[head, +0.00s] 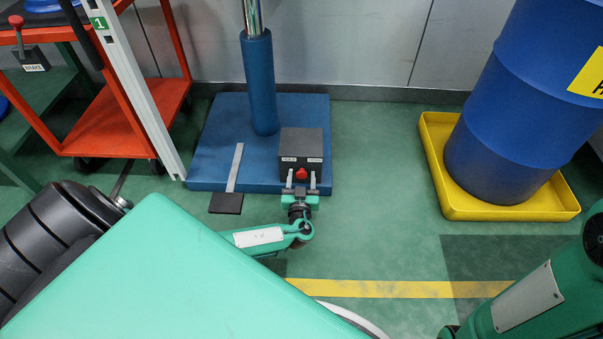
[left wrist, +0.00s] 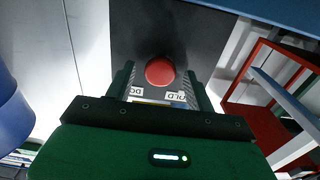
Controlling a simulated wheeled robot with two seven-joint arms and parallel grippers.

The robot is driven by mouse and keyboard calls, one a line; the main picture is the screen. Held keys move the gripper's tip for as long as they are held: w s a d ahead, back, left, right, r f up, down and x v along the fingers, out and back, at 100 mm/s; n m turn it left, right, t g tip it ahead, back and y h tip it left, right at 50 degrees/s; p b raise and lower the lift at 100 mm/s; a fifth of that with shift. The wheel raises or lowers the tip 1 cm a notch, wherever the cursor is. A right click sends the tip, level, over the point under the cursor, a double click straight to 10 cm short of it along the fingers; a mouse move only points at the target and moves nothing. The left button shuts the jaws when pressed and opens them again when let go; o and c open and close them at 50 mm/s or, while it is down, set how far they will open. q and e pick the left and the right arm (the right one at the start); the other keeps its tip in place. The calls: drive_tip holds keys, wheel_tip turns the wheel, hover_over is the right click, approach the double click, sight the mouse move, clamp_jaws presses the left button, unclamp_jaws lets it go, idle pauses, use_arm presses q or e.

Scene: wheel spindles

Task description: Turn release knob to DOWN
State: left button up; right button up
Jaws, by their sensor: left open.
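The red release knob (head: 301,174) is on the front of a dark grey control box (head: 302,143) standing on a blue base. Two small labels sit on the box above the knob; their text is hard to read in the head view. My left gripper (head: 301,182) is open, its two fingers on either side of the knob. In the left wrist view the round knob (left wrist: 160,71) lies between the open fingers, with gaps visible on both sides. Labels reading "DO" and "OLD" show partly behind the gripper. The knob's pointing direction cannot be told. My right gripper is out of view.
The blue base (head: 212,130) carries a blue column (head: 260,85) and a black foot pedal (head: 226,203) on a grey lever. An orange cart (head: 112,125) stands left. A blue drum (head: 520,110) stands in a yellow tray (head: 462,205) right. Green floor between is clear.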

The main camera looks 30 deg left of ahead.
use_arm(q)
drive_tip(key=shift+w+a, duration=0.1)
drive_tip(key=shift+w, duration=0.05)
drive_tip(key=c, duration=0.9)
drive_tip(key=shift+c, duration=0.2)
